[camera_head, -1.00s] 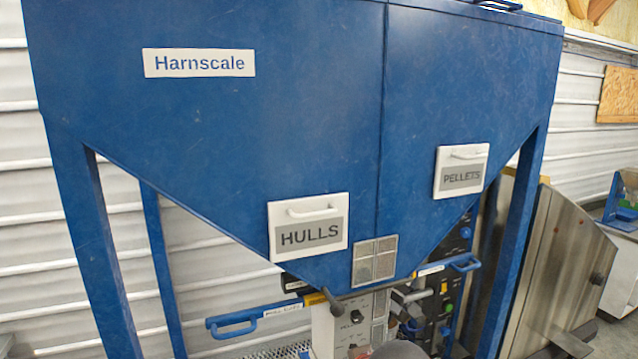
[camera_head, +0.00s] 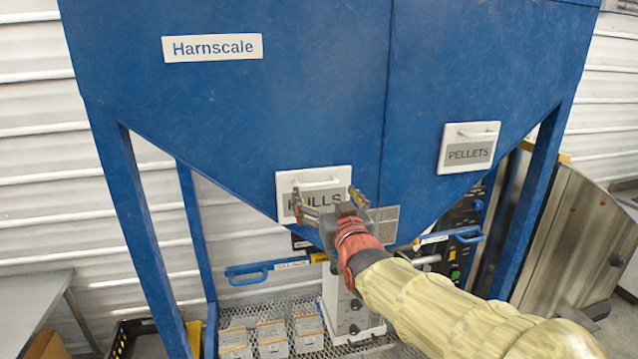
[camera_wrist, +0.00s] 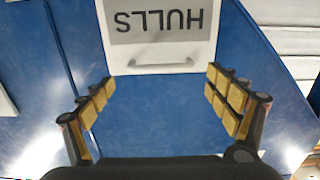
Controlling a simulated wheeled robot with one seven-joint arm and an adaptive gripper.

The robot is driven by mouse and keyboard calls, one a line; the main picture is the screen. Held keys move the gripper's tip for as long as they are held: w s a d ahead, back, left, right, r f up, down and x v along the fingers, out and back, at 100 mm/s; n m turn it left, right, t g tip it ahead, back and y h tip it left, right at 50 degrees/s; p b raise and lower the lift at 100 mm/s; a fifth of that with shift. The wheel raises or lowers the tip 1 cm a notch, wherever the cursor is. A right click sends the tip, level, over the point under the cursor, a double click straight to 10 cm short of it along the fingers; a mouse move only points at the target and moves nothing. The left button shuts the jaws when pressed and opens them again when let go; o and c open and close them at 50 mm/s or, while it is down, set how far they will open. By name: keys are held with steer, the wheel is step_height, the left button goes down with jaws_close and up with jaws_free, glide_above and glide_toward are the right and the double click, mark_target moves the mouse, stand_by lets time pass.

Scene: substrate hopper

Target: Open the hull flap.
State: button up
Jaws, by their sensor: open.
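The hull flap (camera_head: 287,178) is a white panel with a grey HULLS label and a pale bar handle, low on the blue hopper. It looks shut. In the wrist view the flap (camera_wrist: 115,58) shows upside down, with its handle (camera_wrist: 160,65) near the edge closest to my gripper. My gripper (camera_head: 325,192) is open and empty in front of the flap, hiding part of its label. In the wrist view the fingertips of my gripper (camera_wrist: 160,78) are spread wider than the handle, one on each side. I see no contact with the handle.
The white PELLETS flap (camera_head: 468,147) is to the right on the hopper (camera_head: 300,100). Below are a blue-handled slide (camera_head: 250,272), a control box (camera_head: 350,310) and several small containers (camera_head: 272,338) on a mesh shelf. Blue legs stand at both sides.

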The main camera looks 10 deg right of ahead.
mark_target(319, 185)
steer(key=shift+w+p, duration=0.85)
steer(key=shift+w, duration=2.2)
steer(key=shift+c, duration=0.6)
steer(key=c, duration=1.1)
steer(key=shift+c, duration=0.6)
